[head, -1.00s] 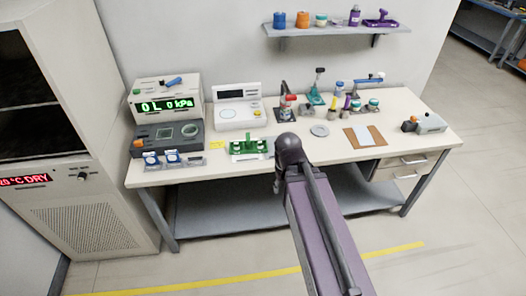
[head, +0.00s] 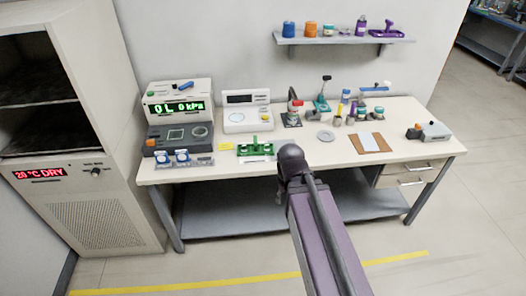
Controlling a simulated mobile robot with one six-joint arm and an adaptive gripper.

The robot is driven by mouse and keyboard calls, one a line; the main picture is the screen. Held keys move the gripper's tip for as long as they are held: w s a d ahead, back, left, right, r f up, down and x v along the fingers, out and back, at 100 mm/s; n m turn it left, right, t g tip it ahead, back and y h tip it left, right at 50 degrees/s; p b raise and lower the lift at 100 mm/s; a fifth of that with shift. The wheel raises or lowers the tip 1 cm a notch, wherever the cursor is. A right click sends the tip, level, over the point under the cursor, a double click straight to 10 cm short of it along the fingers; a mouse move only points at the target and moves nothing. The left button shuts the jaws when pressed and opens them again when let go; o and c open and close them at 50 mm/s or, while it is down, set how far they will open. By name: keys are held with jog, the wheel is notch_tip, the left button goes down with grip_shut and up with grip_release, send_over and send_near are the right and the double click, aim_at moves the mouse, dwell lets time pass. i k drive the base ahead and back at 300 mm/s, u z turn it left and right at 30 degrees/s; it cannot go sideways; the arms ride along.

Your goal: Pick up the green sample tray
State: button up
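The green sample tray (head: 255,150) sits on the bench top near its front edge, left of the middle in the head view. It has an upright green part in the middle and small pale items on it. My arm reaches up from the bottom of the picture, and its dark rounded joint shows just right of the tray and in front of the bench. My gripper's fingers are not visible in this view. Nothing is seen holding the tray.
A grey tray with blue-topped items (head: 183,160) and a box with a green display (head: 177,106) stand left. A white balance (head: 246,112) stands behind the green tray. Several tools and jars crowd the bench's back. A shelf (head: 340,39) hangs above. A cabinet (head: 70,150) stands far left.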

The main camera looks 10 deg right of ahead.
aim_at(256, 145)
jog(key=u, duration=0.1)
jog(key=i, duration=0.95)
jog(key=z, duration=0.75)
jog(key=k, duration=0.1)
jog(key=u, duration=2.7)
